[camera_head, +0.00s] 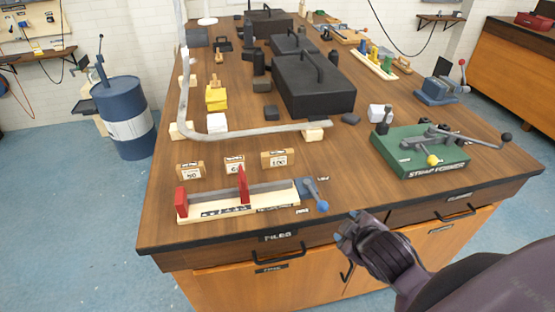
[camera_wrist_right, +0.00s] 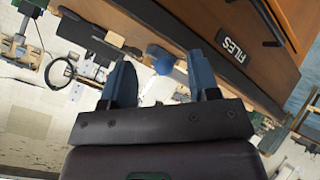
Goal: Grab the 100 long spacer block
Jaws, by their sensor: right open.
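The 100 long spacer block (camera_head: 278,159) is a wooden block with a white label reading 100. It stands on the workbench (camera_head: 170,150), the rightmost of three labelled blocks. The 50 block (camera_head: 190,172) is at the left and a smaller block labelled 60 or similar (camera_head: 235,165) is between them. My right gripper (camera_head: 350,228) is in front of the bench's front edge, below and right of the 100 block, apart from it. In the right wrist view its two blue fingers (camera_wrist_right: 165,85) are spread with nothing between them. My left gripper is not in view.
A green strap former (camera_head: 425,155) stands at the right. The drawer front (camera_head: 275,255) is below the edge.

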